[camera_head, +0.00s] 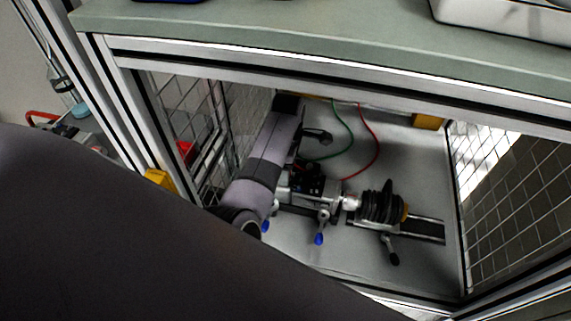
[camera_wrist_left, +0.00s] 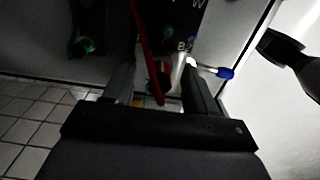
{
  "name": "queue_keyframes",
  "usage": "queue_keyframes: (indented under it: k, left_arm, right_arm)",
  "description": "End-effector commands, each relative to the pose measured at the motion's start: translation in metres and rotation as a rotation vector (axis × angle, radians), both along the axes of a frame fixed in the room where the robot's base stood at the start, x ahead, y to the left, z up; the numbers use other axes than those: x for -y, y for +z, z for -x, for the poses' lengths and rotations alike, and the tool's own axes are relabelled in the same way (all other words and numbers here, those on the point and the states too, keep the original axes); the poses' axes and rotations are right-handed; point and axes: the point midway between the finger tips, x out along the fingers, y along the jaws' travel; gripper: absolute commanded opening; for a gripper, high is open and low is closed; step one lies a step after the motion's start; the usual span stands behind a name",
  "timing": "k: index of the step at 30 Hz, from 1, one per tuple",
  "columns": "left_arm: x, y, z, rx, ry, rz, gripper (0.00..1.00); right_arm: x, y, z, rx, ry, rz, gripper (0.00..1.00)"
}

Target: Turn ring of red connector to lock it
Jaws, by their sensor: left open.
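The red cable (camera_head: 371,140) hangs from the back of the enclosure and curves down to a motor assembly (camera_head: 318,197) in the head view. In the left wrist view the red cable (camera_wrist_left: 147,45) runs between the two fingers of my left gripper (camera_wrist_left: 157,72). The fingers are open, one on each side of it. A pale metallic part (camera_wrist_left: 179,68) shows near the right finger. The picture is dark, and I cannot make out the red connector's ring or whether a finger touches it. In the head view my arm hides the left fingertips. My right gripper is not seen.
A green cable (camera_head: 349,135) hangs beside the red one. A black bellows (camera_head: 381,204) sits on a rail (camera_head: 425,229) to the right. Wire mesh walls (camera_head: 515,205) and a metal frame enclose the space, under a green worktop (camera_head: 300,38). The enclosure floor in front is mostly clear.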

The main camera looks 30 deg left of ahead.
Motion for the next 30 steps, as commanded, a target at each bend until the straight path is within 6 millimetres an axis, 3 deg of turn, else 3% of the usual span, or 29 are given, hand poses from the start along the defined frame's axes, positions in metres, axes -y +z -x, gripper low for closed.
queue_keyframes:
  k: [15,20,21,30]
  left_arm:
    - [0.0044,-0.0097,0.0050,0.000,0.002,0.000,0.57]
    - [0.0042,-0.0096,0.0049,0.000,0.002,0.000,0.05]
    - [0.0042,-0.0096,0.0049,0.000,0.002,0.000,0.00]
    - [0.0038,-0.0096,0.0050,-0.001,-0.027,-0.001,0.00]
  right_arm:
    - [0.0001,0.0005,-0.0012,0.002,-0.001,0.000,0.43]
    - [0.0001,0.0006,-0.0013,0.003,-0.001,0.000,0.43]
    - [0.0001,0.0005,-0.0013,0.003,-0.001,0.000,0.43]
    - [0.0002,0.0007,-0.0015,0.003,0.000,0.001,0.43]
